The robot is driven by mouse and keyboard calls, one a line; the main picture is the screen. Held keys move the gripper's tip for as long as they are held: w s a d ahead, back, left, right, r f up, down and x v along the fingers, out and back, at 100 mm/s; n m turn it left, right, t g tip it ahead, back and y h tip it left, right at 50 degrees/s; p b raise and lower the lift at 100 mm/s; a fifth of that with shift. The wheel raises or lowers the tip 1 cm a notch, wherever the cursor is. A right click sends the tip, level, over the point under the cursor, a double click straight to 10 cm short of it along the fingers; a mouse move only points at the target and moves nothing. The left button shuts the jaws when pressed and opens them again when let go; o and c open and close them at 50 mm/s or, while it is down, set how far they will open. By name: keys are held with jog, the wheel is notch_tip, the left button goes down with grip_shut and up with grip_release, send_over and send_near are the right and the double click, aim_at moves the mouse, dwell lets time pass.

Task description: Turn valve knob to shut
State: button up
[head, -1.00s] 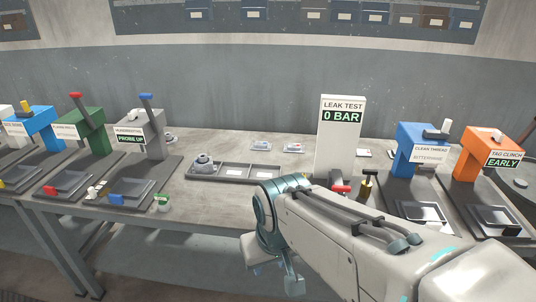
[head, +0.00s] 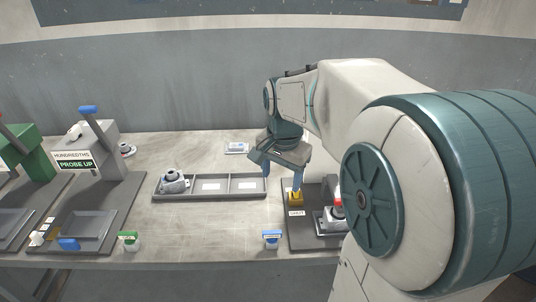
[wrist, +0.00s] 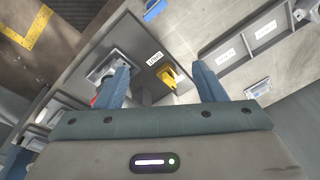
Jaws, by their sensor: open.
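A small yellow knob (head: 295,198) stands on the dark base plate (head: 300,235) of a bench station, behind a white label; I take it for the valve knob. In the wrist view the yellow knob (wrist: 170,77) lies between the two blue fingers, nearer the right one in depth I cannot judge. My gripper (head: 283,174) points down over the plate, its fingers spread and empty; it also shows in the wrist view (wrist: 160,72). One finger appears just above or behind the knob; contact cannot be told. The knob's exact angle is unclear.
A silver fixture (head: 328,222) with a red top sits right of the knob, partly hidden by my arm. A divided grey tray (head: 210,198) holding a metal part (head: 173,181) lies left. A blue-topped item (head: 271,238) stands near the front edge. Bench left of the tray is partly clear.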

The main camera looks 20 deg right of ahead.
jog(key=w+d+f+m+g, duration=0.1)
jog(key=w+d+f+m, duration=0.2)
jog(key=w+d+m, duration=0.8)
jog(key=f, duration=0.9)
jog(key=w+f, duration=0.1)
jog(key=f, duration=0.4)
jog(key=shift+a, duration=0.35)
jog(key=shift+r, duration=0.1)
jog(key=c, duration=1)
